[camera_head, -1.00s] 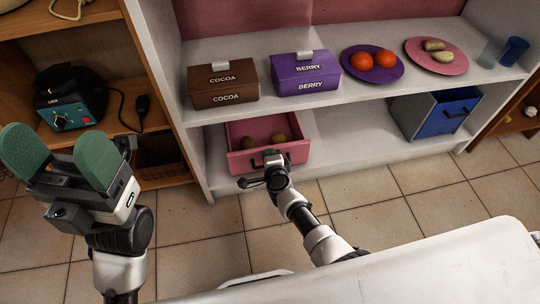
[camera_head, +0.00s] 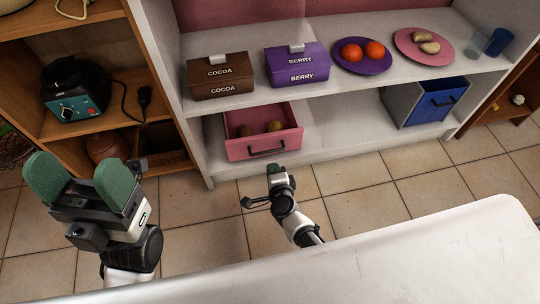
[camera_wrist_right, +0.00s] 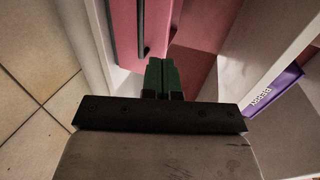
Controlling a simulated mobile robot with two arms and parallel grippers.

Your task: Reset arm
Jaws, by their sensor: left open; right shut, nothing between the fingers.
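My left gripper (camera_head: 82,182) is at the left of the head view, its two green fingers wide apart with nothing between them. My right gripper (camera_head: 274,172) is low in the middle of the head view, in front of the open pink drawer (camera_head: 235,148). In the right wrist view the right gripper's green fingers (camera_wrist_right: 161,75) are together and empty, and the pink drawer front (camera_wrist_right: 128,30) with its dark handle (camera_wrist_right: 144,28) lies beyond them. In the head view the right gripper appears apart from the drawer handle (camera_head: 266,148).
The white shelf (camera_head: 350,75) holds a brown cocoa box (camera_head: 219,83), a purple berry box (camera_head: 297,74), a purple plate (camera_head: 361,68) with orange-red round items, a pink plate (camera_head: 440,54) and cups. Tiled floor (camera_head: 370,185) is clear.

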